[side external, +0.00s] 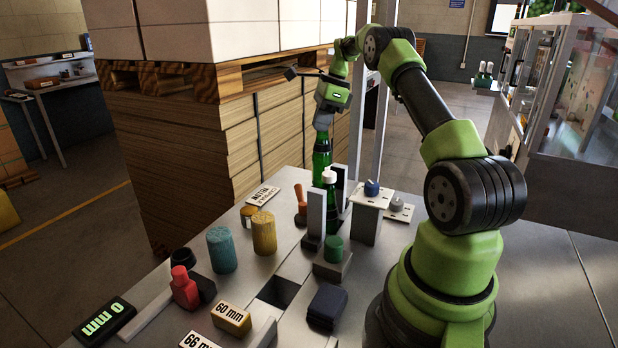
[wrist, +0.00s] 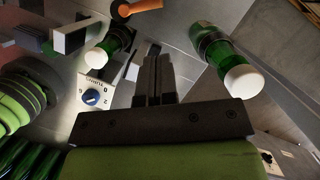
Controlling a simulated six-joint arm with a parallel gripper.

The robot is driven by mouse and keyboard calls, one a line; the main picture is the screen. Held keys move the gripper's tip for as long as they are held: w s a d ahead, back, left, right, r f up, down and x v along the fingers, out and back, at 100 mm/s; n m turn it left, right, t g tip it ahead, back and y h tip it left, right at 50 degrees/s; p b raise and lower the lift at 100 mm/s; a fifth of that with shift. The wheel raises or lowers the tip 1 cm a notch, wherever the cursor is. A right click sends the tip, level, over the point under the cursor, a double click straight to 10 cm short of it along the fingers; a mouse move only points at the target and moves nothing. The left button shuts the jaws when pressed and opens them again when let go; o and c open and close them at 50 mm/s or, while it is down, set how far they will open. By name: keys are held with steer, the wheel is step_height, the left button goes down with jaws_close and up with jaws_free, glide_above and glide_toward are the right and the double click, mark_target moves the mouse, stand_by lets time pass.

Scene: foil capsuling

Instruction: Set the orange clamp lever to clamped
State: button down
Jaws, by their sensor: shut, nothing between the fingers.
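The orange clamp lever (side external: 299,194) stands nearly upright on the table in the side view, left of the bottle with the white cap. My gripper (side external: 322,122) is raised above the far part of the table, apart from the lever. In the wrist view my gripper's (wrist: 154,62) dark fingers are together and empty.
A green bottle (side external: 330,205) with a white cap stands between grey uprights. Another green bottle (wrist: 212,48) is close to the right of my fingers. A blue knob (side external: 372,188) sits on a white panel. Teal (side external: 221,250) and yellow (side external: 264,232) cylinders stand front left of the lever.

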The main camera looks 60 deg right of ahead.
mark_target(301, 202)
steer(key=x, duration=1)
steer(key=s+x, duration=0.1)
steer(key=x, duration=0.3)
steer(key=shift+d+f, duration=0.35)
steer(key=shift+f, duration=0.25)
steer(key=shift+w+a, duration=0.2)
steer(key=shift+w, duration=0.25)
steer(key=shift+w+a, duration=0.2)
steer(key=shift+w, duration=0.4)
steer(key=shift+w+a+n, duration=0.3)
steer(key=shift+w+n, duration=0.05)
steer(key=shift+n, duration=0.45)
steer(key=shift+w+a, duration=0.7)
steer(key=shift+a, duration=0.15)
steer(key=shift+w+a+f, duration=0.1)
steer(key=shift+a, duration=0.1)
steer(key=shift+w+a, duration=0.35)
steer(key=shift+a, duration=0.3)
